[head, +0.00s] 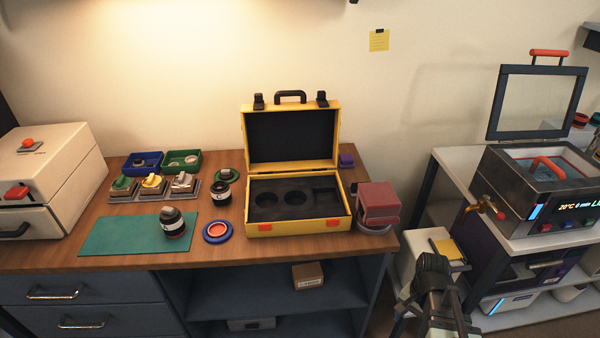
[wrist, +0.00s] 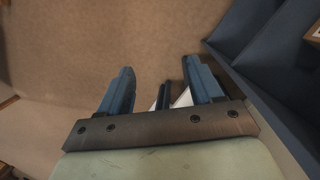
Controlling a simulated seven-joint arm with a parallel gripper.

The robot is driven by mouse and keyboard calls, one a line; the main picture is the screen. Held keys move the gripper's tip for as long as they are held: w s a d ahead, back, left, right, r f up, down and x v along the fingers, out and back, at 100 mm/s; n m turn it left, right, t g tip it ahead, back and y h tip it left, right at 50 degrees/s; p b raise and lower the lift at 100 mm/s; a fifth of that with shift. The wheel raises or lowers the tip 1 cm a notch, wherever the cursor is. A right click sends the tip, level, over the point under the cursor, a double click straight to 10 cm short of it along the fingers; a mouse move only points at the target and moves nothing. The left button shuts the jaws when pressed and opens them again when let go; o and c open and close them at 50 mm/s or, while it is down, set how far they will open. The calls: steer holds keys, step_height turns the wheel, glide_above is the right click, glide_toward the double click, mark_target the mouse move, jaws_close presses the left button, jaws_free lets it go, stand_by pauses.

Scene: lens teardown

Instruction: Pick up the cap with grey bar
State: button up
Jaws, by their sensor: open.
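Three pieces with raised bars stand in a row on a grey rack (head: 127,199) at the left of the bench: green, yellow and pale grey. The pale grey one at the right end looks like the cap with grey bar (head: 184,182); its details are small. My gripper (head: 432,264) is far from it, at the lower right beyond the bench's right end. In the wrist view my gripper (wrist: 158,76) shows two blue fingers spread apart, with nothing held. The cap is not in the wrist view.
A green mat (head: 125,235) with a dark lens (head: 173,222) lies in front of the rack. Another lens (head: 221,193), a blue-and-orange ring (head: 218,232) and an open yellow case (head: 335,226) stand to the right. Blue (head: 136,171) and green (head: 165,169) bins sit behind.

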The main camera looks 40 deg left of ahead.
steer(key=a+r+n+t+y, duration=0.1)
steer(key=a+r+t+y, duration=0.1)
steer(key=a+r, duration=2.2)
steer(key=s+a+r+n+g+y, duration=0.1)
steer(key=s+a+r+n, duration=0.2)
steer(key=a, duration=1.3)
steer(key=s+a+r+n+g+y, duration=0.1)
steer(key=a+r+n, duration=0.25)
steer(key=a, duration=1.25)
steer(key=s+a+r+n+g+y, duration=0.1)
steer(key=s+a+r+n, duration=0.3)
steer(key=a, duration=1.2)
steer(key=m+t+h, duration=0.2)
steer(key=t+h, duration=0.1)
steer(key=h, duration=0.1)
glide_above(225, 170)
steer(key=f, duration=1.1)
steer(key=shift+s+d+f, duration=0.15)
steer(key=shift+s+f, duration=0.2)
steer(key=shift+f, duration=0.05)
steer(key=shift+w+f, duration=0.2)
steer(key=shift+f, duration=1.15)
steer(key=shift+w+f, duration=0.2)
steer(key=shift+f, duration=1.1)
